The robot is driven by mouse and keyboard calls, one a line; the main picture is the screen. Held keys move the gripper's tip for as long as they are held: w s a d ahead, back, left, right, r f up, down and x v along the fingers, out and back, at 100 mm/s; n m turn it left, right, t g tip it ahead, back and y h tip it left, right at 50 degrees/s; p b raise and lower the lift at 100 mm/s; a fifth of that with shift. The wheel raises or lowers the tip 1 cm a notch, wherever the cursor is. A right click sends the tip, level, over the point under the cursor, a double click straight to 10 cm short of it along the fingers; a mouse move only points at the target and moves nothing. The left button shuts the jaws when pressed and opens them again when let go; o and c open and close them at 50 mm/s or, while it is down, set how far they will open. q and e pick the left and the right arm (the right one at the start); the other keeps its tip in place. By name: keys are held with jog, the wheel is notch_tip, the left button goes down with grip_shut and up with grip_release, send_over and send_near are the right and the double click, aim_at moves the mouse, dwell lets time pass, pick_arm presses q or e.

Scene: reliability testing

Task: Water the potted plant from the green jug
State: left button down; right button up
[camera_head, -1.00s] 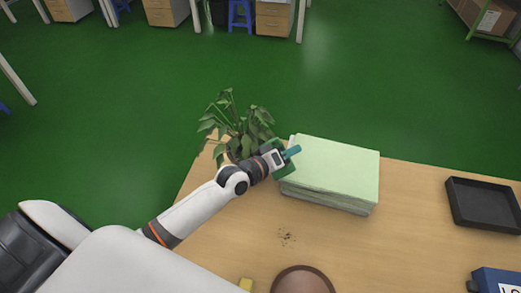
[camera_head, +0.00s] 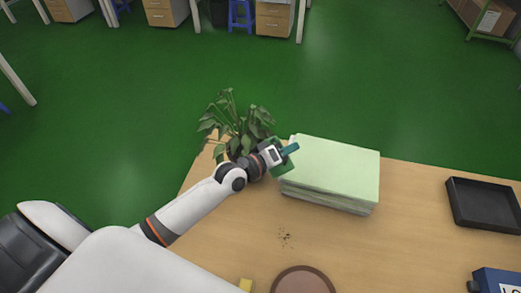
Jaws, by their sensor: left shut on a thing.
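The potted plant (camera_head: 238,122) stands at the far left corner of the wooden table. Its leaves show; its pot is mostly hidden behind my left arm. My left gripper (camera_head: 282,156) is just right of the plant, beside the stack of pale green sheets. It is shut on the green jug (camera_head: 283,170), of which only small green parts show around the gripper. The jug's spout and opening cannot be made out, and no water is visible. My right gripper is not in view.
The stack of pale green sheets (camera_head: 335,170) is close to the gripper's right. A black tray (camera_head: 484,204) and a blue box (camera_head: 497,281) are at the right. Dark specks (camera_head: 285,238) and a round brown thing (camera_head: 303,282) are nearer. The table's middle right is clear.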

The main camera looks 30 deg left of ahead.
pick_arm(q)
jog(key=shift+w+a+n+b, duration=0.2)
jog(key=shift+a+n+b, duration=0.2)
jog(key=shift+n, duration=0.1)
dwell(1.5)
jog(key=shift+r, duration=0.1)
jog(key=d+m+p, duration=0.1)
jog(key=s+d+m+p, duration=0.1)
jog(key=m, duration=0.1)
jog(key=shift+s+d+f+m, duration=0.15)
jog(key=shift+f+m, duration=0.1)
jog(key=shift+m, duration=0.15)
jog(key=shift+s+d+f+m+t+y+b, duration=0.2)
jog(key=shift+d+f+m, duration=0.1)
jog(key=shift+f, duration=0.2)
jog(key=shift+s+d+f+m+t+y+b, duration=0.1)
jog(key=shift+d+f+m+t+b, duration=0.15)
jog(key=shift+f, duration=0.2)
jog(key=shift+s+d+f+m, duration=0.1)
jog(key=shift+s+d+m, duration=0.2)
jog(key=shift+d+m, duration=0.2)
jog(key=shift+a, duration=0.1)
